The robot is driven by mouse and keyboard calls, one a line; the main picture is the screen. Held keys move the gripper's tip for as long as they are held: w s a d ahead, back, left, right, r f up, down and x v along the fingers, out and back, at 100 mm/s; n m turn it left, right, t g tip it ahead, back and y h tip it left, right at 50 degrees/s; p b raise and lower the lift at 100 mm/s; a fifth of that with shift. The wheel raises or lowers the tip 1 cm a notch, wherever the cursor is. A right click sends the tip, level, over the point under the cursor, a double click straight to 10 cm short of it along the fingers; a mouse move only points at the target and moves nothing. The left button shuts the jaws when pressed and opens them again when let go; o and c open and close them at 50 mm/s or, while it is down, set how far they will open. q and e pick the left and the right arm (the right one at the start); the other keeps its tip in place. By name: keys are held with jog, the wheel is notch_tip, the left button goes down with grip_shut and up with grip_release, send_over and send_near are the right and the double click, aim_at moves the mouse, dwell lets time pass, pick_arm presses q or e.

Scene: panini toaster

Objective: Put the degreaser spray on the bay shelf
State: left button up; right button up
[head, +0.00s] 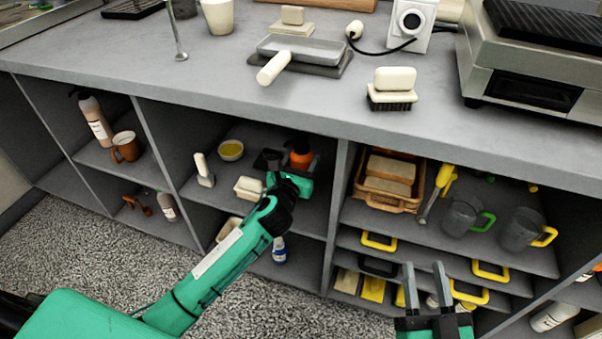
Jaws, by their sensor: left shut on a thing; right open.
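My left gripper (297,177) reaches into the upper middle bay and is shut on an orange bottle (301,157), which is partly hidden by the gripper. This may be the degreaser spray; no label shows. The bottle is at or just above the bay shelf (228,191); I cannot tell whether it touches. My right gripper (424,275) is open and empty in front of the right bay's lower shelves. A pale bottle with a dark top (95,118) stands in the upper left bay, and another bottle (167,206) is below it.
A yellow-filled bowl (231,150), a white-handled tool (204,170) and a pale block (249,188) share the middle shelf. A basket (388,180) and jugs (466,214) fill the right bay. The counter (200,75) overhangs the bays and carries a panini toaster (535,60).

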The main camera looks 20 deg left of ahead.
pick_arm(q)
notch_tip(320, 180, down, 4)
jog(key=shift+r+b, duration=0.15)
jog(key=shift+b, duration=0.75)
pick_arm(e)
notch_tip(320, 180, up, 8)
jog(key=s+d+t, duration=0.1)
jog(key=d+t, duration=0.1)
jog(key=t, duration=0.3)
jog(key=shift+s+d, duration=0.2)
jog(key=shift+d, duration=0.1)
pick_arm(q)
jog(key=shift+f, duration=0.2)
pick_arm(e)
jog(key=shift+t, duration=0.3)
pick_arm(q)
jog(key=o, duration=1.3)
jog(key=shift+c, duration=0.2)
pick_arm(e)
jog(key=shift+r, duration=0.1)
pick_arm(q)
jog(key=shift+r, duration=0.1)
